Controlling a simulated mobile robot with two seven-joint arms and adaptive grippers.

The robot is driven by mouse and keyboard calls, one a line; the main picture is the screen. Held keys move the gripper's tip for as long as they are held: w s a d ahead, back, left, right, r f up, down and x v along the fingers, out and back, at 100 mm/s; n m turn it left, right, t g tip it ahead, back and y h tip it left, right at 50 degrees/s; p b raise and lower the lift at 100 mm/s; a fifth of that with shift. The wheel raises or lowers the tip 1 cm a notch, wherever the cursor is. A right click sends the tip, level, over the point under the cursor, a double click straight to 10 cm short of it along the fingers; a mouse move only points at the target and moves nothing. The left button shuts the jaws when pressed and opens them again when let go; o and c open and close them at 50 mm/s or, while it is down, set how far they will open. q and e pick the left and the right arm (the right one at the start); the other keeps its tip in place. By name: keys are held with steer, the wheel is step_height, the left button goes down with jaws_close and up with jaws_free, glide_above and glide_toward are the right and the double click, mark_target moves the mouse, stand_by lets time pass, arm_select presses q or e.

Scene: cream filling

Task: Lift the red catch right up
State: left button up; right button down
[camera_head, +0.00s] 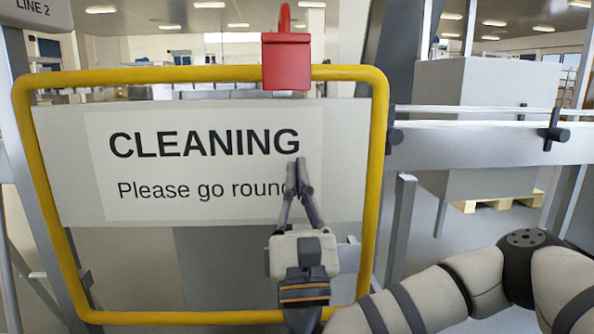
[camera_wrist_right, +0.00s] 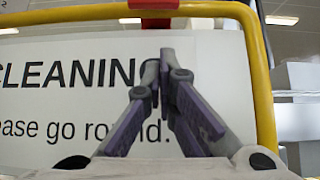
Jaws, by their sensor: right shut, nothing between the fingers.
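The red catch (camera_head: 286,62) is a red block with a curved red handle on top, at the top bar of the yellow gate frame (camera_head: 170,75). In the right wrist view, part of the red catch (camera_wrist_right: 153,4) shows at the top edge, above the fingers. My right gripper (camera_head: 299,164) is shut and empty. It is below the catch, apart from it, in front of the sign. The right gripper also shows in the right wrist view (camera_wrist_right: 165,58), pointing up toward the top bar. My left gripper is not in view.
A white sign (camera_head: 215,200) reading "CLEANING Please go round" hangs inside the yellow frame. Grey rails (camera_head: 480,145) and posts stand to the right. A large grey box (camera_head: 480,85) is on a pallet (camera_head: 500,202) behind them.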

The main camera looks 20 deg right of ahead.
steer(key=x, duration=0.6)
steer(key=shift+p, duration=0.3)
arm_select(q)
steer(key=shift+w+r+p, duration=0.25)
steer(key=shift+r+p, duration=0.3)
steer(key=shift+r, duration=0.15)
arm_select(e)
steer(key=shift+w+r, duration=0.1)
steer(key=shift+r, duration=2)
